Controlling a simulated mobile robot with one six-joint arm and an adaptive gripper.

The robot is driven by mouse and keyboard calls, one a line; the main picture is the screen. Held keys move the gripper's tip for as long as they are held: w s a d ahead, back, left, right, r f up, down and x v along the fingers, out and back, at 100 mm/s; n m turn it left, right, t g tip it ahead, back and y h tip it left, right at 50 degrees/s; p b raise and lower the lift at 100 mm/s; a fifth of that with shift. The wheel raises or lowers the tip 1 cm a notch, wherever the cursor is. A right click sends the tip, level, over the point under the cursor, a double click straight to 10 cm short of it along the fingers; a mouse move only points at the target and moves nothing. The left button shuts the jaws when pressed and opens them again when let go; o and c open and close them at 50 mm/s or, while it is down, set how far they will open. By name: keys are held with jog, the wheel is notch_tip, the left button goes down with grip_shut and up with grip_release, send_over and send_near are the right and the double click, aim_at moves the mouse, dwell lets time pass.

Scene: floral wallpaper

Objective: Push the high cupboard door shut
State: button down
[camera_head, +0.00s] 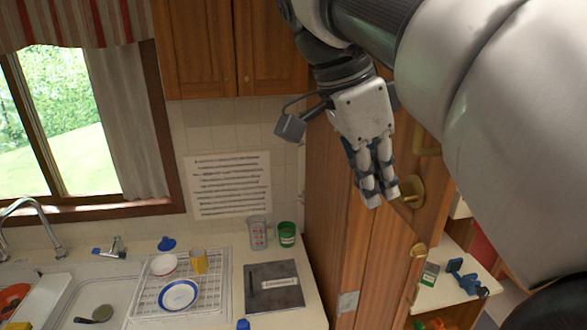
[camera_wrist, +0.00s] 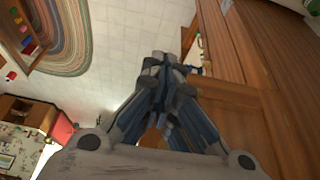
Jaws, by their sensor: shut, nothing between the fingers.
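A tall wooden cupboard (camera_head: 335,185) stands right of the counter. A wooden door panel (camera_head: 385,250) with brass fittings (camera_head: 412,191) is at its right, beside an exposed shelf; how far the door stands open is hard to tell. My gripper (camera_head: 378,200) points down in front of the panel, fingers together and empty, fingertips just left of the brass fitting. I cannot tell whether they touch the wood. In the wrist view my gripper (camera_wrist: 163,62) is shut, with wooden panels (camera_wrist: 235,120) to its right. My arm hides the cupboard's upper part.
Wall cabinets (camera_head: 235,50) hang above the counter. A dish rack (camera_head: 215,300), a glass (camera_head: 258,232) and a green cup (camera_head: 287,234) stand at left. A pale shelf (camera_head: 450,297) holds small items at right. The wrist view shows open floor (camera_wrist: 110,75) and a rug (camera_wrist: 75,35).

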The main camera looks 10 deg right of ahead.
aim_at(414, 227)
jog(key=shift+w+d+f+b, duration=0.1)
jog(key=shift+d+f, duration=1.15)
jog(key=shift+f, duration=0.2)
jog(key=shift+w+d+f+b, duration=0.1)
jog(key=shift+d+f+b, duration=0.05)
jog(key=shift+d+f, duration=1.2)
jog(key=shift+d+f+b, duration=0.1)
jog(key=shift+d+f, duration=1.05)
jog(key=shift+f, duration=0.4)
jog(key=shift+d, duration=0.1)
